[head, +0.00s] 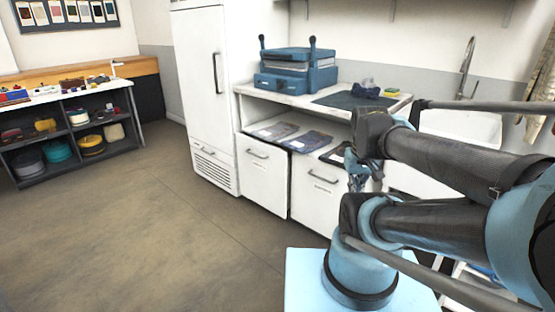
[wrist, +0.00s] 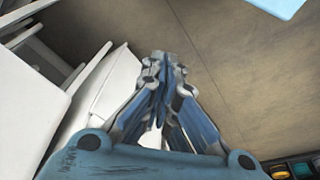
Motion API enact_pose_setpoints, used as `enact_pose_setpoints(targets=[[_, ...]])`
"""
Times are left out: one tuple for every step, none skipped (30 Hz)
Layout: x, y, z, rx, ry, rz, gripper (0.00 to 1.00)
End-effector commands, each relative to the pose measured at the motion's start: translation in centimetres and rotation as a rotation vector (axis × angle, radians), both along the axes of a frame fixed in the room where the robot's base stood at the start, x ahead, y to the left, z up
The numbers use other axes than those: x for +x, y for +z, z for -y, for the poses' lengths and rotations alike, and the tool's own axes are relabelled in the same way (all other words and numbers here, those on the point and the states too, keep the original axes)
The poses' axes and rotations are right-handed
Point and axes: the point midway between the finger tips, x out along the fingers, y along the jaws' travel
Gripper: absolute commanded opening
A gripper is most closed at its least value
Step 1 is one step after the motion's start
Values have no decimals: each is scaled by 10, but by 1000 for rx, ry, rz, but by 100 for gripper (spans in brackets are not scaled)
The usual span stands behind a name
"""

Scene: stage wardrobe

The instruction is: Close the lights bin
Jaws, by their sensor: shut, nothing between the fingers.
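Two white bin fronts with bar handles are under the counter in the head view, a left one (head: 264,184) and a right one (head: 316,196). No label is readable, so I cannot tell which is the lights bin. I cannot tell how far either stands out. My gripper (head: 357,178) is in front of the counter, to the right of the right front's handle. In the wrist view my gripper (wrist: 165,62) is shut and empty, its fingertips together. A white panel (wrist: 112,92) is just left of the fingers there; a gap or contact is unclear.
Folded dark cloths (head: 308,141) lie on the ledge above the fronts. A white refrigerator (head: 203,95) is to the left, a sink (head: 462,125) to the right. The floor (head: 165,225) in front is clear.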

Motion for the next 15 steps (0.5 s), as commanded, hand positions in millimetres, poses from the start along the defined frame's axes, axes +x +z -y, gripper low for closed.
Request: enact_pose_setpoints(targets=[[9,7,-2,-19,33,-1,0],[15,10,-1,-34,55,-1,0],[23,15,0,-55,88,-2,0],[29,19,1,-72,112,-2,0],[36,23,2,-90,137,-3,0],[45,28,3,-113,172,-5,0],[52,31,4,-130,197,-7,0],[59,34,4,-148,222,-7,0],[69,38,5,-171,255,-10,0],[77,41,5,-189,280,-11,0],[84,44,5,-207,306,-13,0],[94,48,5,-230,339,-15,0],[102,50,5,-247,363,-18,0],[110,53,5,-264,389,-20,0],[121,55,4,-289,422,-22,0]])
